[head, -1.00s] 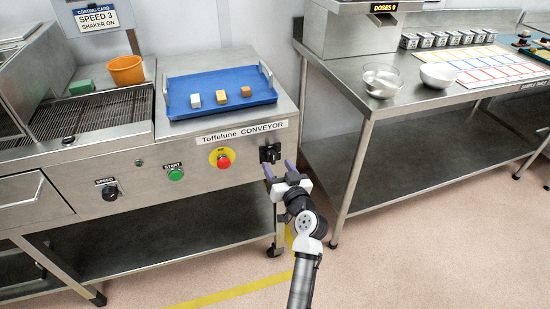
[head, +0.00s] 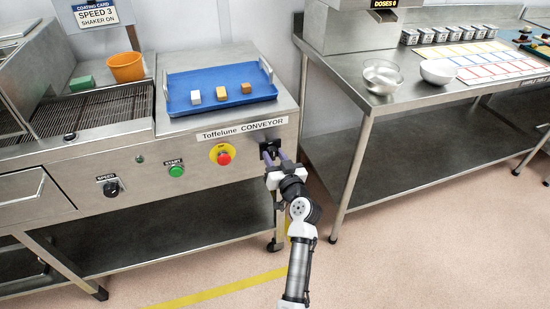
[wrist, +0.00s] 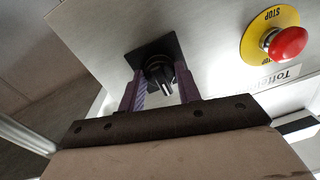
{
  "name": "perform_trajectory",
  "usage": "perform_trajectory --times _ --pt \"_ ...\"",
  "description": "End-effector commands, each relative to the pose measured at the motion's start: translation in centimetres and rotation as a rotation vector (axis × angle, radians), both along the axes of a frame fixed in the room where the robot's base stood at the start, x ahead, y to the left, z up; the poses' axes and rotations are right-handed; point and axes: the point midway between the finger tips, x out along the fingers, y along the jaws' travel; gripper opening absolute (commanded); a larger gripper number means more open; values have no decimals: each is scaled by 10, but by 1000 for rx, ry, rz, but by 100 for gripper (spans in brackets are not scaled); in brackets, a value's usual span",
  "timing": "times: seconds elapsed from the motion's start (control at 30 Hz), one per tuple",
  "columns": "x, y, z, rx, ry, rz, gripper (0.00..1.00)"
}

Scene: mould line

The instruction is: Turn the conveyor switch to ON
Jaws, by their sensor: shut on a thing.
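The conveyor switch (wrist: 158,72) is a black rotary knob on a dark square plate at the right end of the conveyor's front panel. In the head view the switch (head: 268,147) is partly hidden by my gripper (head: 272,158). In the wrist view my gripper (wrist: 160,92) has its two purple fingers on either side of the knob, shut on it. The switch's position markings cannot be read.
A red stop button (head: 224,158) on a yellow disc sits left of the switch. Further left are the green start button (head: 176,171) and the speed knob (head: 111,189). A blue tray (head: 215,103) with three small blocks lies on top. A steel table (head: 345,85) stands to the right.

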Motion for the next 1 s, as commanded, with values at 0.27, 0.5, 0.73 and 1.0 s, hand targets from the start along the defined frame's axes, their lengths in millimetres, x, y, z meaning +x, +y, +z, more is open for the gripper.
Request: perform_trajectory --times 0.27,0.5,0.73,1.0 --pt "0 1 -1 51 17 1 10" --pt "0 0 -1 198 65 1 10" --pt "0 0 -1 402 131 1 10" --pt "0 1 -1 647 211 0 10"
